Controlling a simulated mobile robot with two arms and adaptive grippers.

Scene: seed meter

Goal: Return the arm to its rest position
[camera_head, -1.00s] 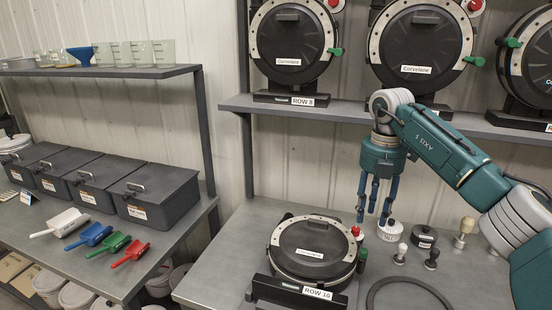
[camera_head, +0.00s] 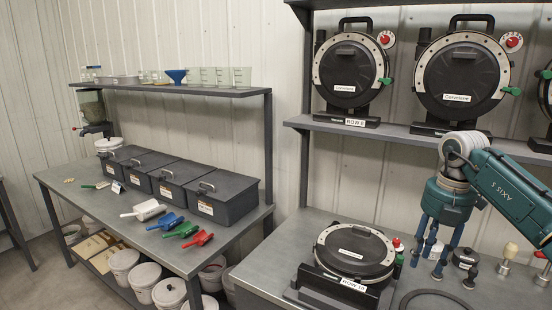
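My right arm (camera_head: 515,192) comes in from the right, its teal links reaching over the metal bench. My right gripper (camera_head: 430,258) hangs with its blue-grey fingers pointing down and spread apart. Nothing shows between them. It is above the bench, to the right of the round black seed meter labelled ROW 10 (camera_head: 354,246). A white knobbed part behind the fingers is partly hidden. My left gripper is out of view.
Seed meters (camera_head: 458,85) stand on the shelf (camera_head: 385,131) above my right arm. A dark ring (camera_head: 432,294) and several knobbed parts (camera_head: 466,257) lie near the gripper. The left table (camera_head: 110,211) holds dark lidded bins (camera_head: 222,200) and coloured scoops (camera_head: 183,229).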

